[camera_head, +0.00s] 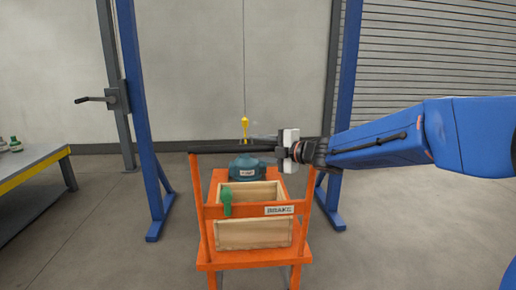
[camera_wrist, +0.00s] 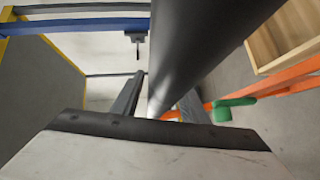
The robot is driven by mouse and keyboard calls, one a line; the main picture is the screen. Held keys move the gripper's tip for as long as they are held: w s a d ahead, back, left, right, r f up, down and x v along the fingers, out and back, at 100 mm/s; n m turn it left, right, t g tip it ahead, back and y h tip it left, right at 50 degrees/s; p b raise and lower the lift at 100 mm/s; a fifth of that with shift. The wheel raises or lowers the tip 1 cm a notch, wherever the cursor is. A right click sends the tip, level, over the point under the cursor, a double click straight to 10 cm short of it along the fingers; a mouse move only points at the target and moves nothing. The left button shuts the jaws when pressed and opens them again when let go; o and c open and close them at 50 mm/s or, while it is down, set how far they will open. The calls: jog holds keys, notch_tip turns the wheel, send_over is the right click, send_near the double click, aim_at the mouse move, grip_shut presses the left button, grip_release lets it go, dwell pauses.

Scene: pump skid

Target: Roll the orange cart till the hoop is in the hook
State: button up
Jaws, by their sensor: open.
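The orange cart (camera_head: 253,258) stands in front of me with a black push bar (camera_head: 225,149) across its near top. A wooden crate (camera_head: 252,235) and a teal labelled load (camera_head: 247,171) sit on it. A yellow hook (camera_head: 244,127) hangs on a thin cable, just above and behind the bar in the picture. I cannot make out the hoop clearly; the bar covers the load's top. My gripper (camera_head: 276,151) is at the right part of the bar. In the wrist view the bar (camera_wrist: 205,45) runs between the open fingers of my gripper (camera_wrist: 160,98); contact is unclear.
A green lever (camera_head: 226,202) is on the cart's near rail beside a BRAKE label (camera_head: 279,211). Blue posts (camera_head: 143,115) (camera_head: 345,90) flank the cart. A crank (camera_head: 97,99) is on a grey post at left. A yellow-edged bench (camera_head: 35,170) stands far left. The floor around the cart looks clear.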

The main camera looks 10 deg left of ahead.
jog(key=shift+c, duration=0.2)
grip_shut()
jog(key=w+a, duration=0.3)
jog(key=w, duration=0.9)
jog(key=shift+w, duration=0.35)
jog(key=shift+o, duration=0.2)
grip_release()
jog(key=v, duration=1.7)
jog(key=shift+d, duration=0.25)
jog(key=shift+s+d+r, duration=0.1)
